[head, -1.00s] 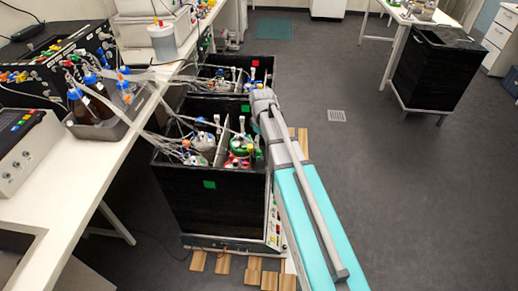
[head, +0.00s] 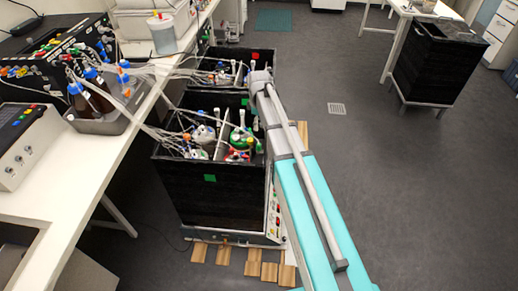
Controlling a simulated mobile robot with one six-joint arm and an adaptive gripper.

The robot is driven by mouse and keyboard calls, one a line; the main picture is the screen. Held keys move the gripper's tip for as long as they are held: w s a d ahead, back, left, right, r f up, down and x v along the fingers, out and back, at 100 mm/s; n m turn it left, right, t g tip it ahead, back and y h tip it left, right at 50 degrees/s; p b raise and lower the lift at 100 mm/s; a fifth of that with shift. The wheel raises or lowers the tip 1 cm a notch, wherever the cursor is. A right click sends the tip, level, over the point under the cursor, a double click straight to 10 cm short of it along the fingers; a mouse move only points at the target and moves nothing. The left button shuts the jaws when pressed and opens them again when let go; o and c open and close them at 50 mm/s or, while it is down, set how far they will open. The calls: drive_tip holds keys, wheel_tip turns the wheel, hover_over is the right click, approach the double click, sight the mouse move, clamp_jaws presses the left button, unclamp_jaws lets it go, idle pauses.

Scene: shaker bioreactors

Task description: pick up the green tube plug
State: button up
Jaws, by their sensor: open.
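A round green lid or ring (head: 241,138) shows on a vessel inside the near black shaker box (head: 212,200), in its right half. A white upright tube rises from it. I cannot pick out a separate green tube plug at this size. My arm comes up from the lower right and its grey joint (head: 262,80) is above the right rear edge of this box. My gripper is not seen; it may be hidden behind this joint.
A second black box with vessels (head: 228,68) stands just behind. Loose tubing (head: 165,132) runs from the bench (head: 85,170) on the left into the boxes. Wooden pieces (head: 252,270) lie on the floor by the near box. The floor (head: 400,190) to the right is clear.

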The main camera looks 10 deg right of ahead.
sight(258, 144)
drive_tip(key=shift+f+b, duration=3.6)
drive_tip(key=shift+f, duration=0.3)
drive_tip(key=shift+f, duration=0.1)
drive_tip(key=shift+a+f+b, duration=0.15)
drive_tip(key=shift+f+b, duration=2.35)
drive_tip(key=shift+b, duration=0.1)
drive_tip(key=c, duration=0.9)
